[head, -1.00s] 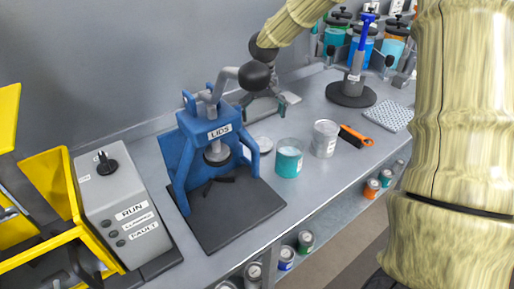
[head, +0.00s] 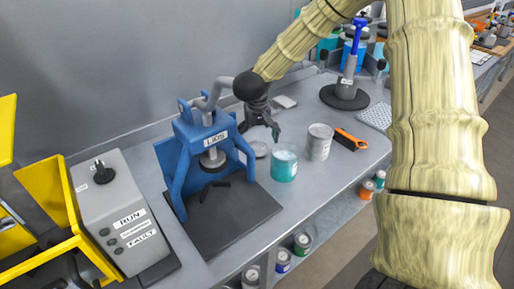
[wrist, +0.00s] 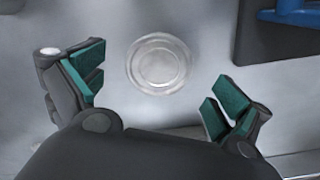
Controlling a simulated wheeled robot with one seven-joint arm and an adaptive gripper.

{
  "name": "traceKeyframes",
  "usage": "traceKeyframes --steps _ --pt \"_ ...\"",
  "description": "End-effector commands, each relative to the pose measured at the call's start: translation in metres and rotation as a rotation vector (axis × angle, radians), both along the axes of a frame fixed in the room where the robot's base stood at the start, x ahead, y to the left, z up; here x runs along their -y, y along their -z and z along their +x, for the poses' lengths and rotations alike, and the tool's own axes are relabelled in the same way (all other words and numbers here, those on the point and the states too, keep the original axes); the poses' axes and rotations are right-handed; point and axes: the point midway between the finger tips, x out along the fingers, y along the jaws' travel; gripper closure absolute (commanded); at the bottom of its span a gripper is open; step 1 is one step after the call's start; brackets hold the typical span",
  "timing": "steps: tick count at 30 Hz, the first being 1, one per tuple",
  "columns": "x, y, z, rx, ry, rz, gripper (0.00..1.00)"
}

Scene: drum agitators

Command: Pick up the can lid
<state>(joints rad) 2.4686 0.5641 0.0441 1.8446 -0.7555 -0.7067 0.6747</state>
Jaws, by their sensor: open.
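The can lid (wrist: 159,63) is a round, pale metal disc lying flat on the bench, seen between and beyond my fingertips in the wrist view. In the head view the lid (head: 259,149) lies just behind the teal can and right of the blue press. My gripper (wrist: 160,85) is open and empty, with teal pads on both fingers. In the head view my gripper (head: 258,123) is above the bench behind the lid, pointing down. The pads do not touch the lid.
The blue lid press (head: 208,140) stands left of the lid. A teal can (head: 285,163) and a grey can (head: 319,142) stand in front and to the right. The bench (wrist: 120,115) around the lid is bare.

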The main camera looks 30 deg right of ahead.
Motion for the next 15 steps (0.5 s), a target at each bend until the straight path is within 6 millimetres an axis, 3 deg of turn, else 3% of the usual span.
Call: traceKeyframes --steps 7,15 --pt "-0.001 0.023 -0.001 -0.001 -0.001 0.0 0.0" --pt "-0.001 0.029 -0.001 0.0 0.0 0.0 0.0"
